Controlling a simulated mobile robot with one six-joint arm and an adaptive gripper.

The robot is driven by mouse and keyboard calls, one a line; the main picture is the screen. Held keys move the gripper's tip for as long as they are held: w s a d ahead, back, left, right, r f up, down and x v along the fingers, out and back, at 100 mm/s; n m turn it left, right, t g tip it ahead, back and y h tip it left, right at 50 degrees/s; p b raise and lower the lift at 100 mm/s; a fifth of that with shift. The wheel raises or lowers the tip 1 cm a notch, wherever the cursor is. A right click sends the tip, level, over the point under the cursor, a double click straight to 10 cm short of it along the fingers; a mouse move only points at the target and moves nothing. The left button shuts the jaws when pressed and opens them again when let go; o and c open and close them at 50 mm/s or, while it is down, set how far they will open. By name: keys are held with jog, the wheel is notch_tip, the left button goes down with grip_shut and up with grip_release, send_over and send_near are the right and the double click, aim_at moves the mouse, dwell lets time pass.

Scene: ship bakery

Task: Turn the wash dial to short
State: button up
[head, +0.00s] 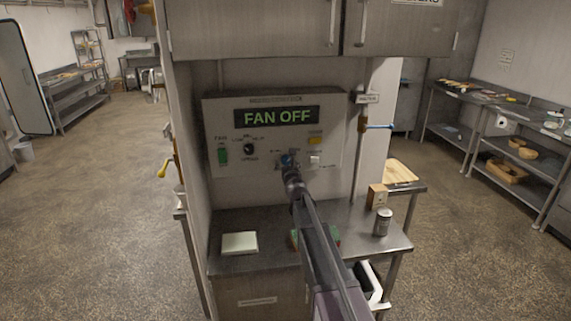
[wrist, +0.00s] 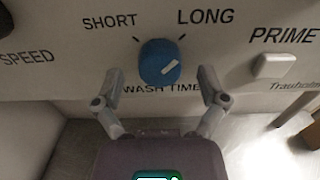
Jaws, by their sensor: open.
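The wash dial (wrist: 155,58) is a round blue knob on the panel, with the labels SHORT at its upper left, LONG at its upper right and WASH TIME below it. A short white mark on its face slants up to the right, towards the LONG side. In the head view the dial (head: 285,158) shows small and partly covered by my gripper. My gripper (wrist: 160,80) is open, with one finger on each side of the dial and gaps between them; it appears apart from the knob. The gripper also shows in the head view (head: 291,172).
The panel (head: 225,112) has a FAN OFF display (head: 277,116), a green fan switch (head: 222,155), a black speed knob (head: 249,149) and a pale PRIME button (wrist: 272,66). A steel counter (head: 225,220) below holds a can (head: 382,222) and a pale square item (head: 240,243).

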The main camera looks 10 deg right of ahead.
jog(key=shift+w, duration=0.3)
